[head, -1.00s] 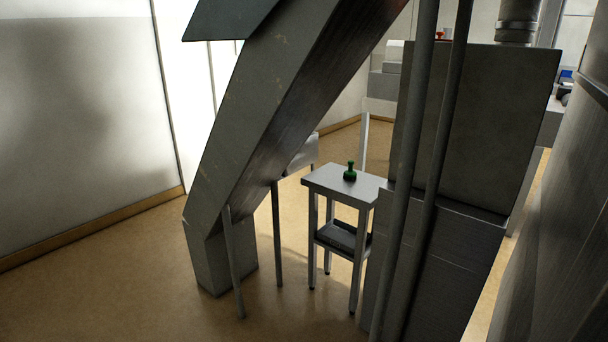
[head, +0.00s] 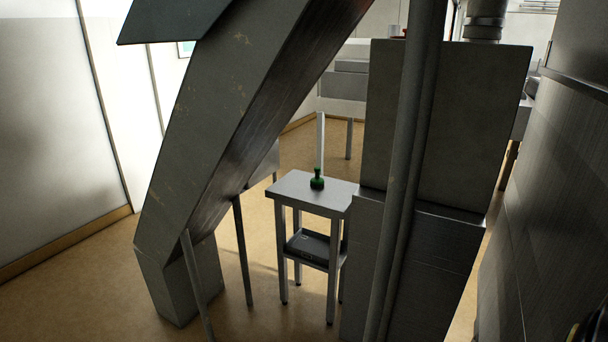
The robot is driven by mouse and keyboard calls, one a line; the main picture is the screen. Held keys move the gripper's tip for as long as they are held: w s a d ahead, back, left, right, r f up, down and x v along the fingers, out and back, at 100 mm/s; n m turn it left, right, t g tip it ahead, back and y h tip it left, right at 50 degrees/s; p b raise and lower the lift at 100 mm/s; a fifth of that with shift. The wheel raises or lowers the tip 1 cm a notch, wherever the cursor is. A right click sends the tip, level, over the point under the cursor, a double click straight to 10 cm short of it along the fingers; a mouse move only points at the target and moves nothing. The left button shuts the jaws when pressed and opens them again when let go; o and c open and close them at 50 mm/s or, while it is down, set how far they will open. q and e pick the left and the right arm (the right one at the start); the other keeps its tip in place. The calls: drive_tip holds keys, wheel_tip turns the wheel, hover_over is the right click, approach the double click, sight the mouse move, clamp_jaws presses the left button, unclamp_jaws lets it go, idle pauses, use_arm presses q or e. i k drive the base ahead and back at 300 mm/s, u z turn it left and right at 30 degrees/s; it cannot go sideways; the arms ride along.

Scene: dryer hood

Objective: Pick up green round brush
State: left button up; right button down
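The green round brush (head: 317,180) stands upright on the top of a small grey metal table (head: 290,188), near its middle. It has a round base and a knob handle. The table stands between a slanted metal chute and a tall metal cabinet. Neither of my grippers can be made out in the head view, and nothing is seen touching the brush.
The slanted metal chute (head: 215,110) stands left of the table on thin legs. The tall cabinet (head: 440,130) with vertical pipes (head: 408,160) stands close on the right. A dark wall panel (head: 550,180) lines the right edge. Bare floor (head: 100,280) shows at lower left.

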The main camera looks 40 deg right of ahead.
sight(317, 181)
drive_tip(key=i, duration=2.55)
drive_tip(key=z, duration=2.9)
